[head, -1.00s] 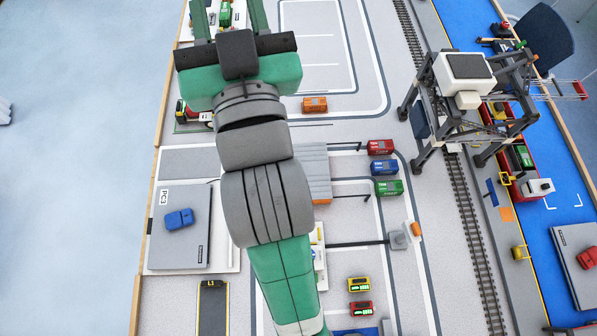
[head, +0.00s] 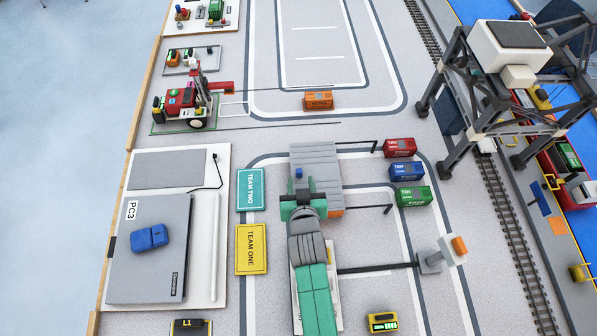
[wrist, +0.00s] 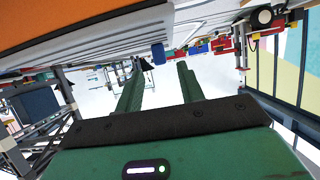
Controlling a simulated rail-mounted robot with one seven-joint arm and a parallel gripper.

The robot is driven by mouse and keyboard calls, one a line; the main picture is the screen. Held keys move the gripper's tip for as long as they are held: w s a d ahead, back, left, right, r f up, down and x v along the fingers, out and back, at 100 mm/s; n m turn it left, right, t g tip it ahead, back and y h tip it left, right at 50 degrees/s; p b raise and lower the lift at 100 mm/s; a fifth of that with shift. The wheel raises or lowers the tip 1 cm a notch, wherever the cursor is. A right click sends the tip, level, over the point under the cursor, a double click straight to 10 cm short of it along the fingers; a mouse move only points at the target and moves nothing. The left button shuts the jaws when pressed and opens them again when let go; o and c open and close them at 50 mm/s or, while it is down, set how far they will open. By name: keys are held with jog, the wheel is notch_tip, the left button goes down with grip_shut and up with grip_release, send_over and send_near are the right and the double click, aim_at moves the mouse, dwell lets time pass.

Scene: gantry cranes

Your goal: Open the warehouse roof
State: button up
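The warehouse has a grey ribbed roof (head: 318,160), which lies closed in the head view, and an orange wall (head: 336,212) shows at its near right corner. A small blue knob (head: 298,173) stands at the roof's left side. My gripper (head: 297,184) is over the roof's left part, with its fingers apart and pointing toward the knob. In the wrist view my gripper (wrist: 160,68) is open and empty, and the blue knob (wrist: 158,53) appears between and just beyond the fingertips. My arm hides the near left part of the warehouse.
Team two (head: 251,189) and team one (head: 251,249) signs lie left of the warehouse. Red (head: 399,147), blue (head: 407,171) and green (head: 412,196) containers stand to its right. A gantry crane (head: 508,60) stands further right. A red reach truck (head: 185,100) is at upper left.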

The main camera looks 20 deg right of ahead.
aim_at(299, 173)
jog(key=b+x, duration=0.1)
jog(key=x, duration=0.4)
jog(key=shift+w+d, duration=0.1)
jog(key=shift+w, duration=0.3)
grip_shut()
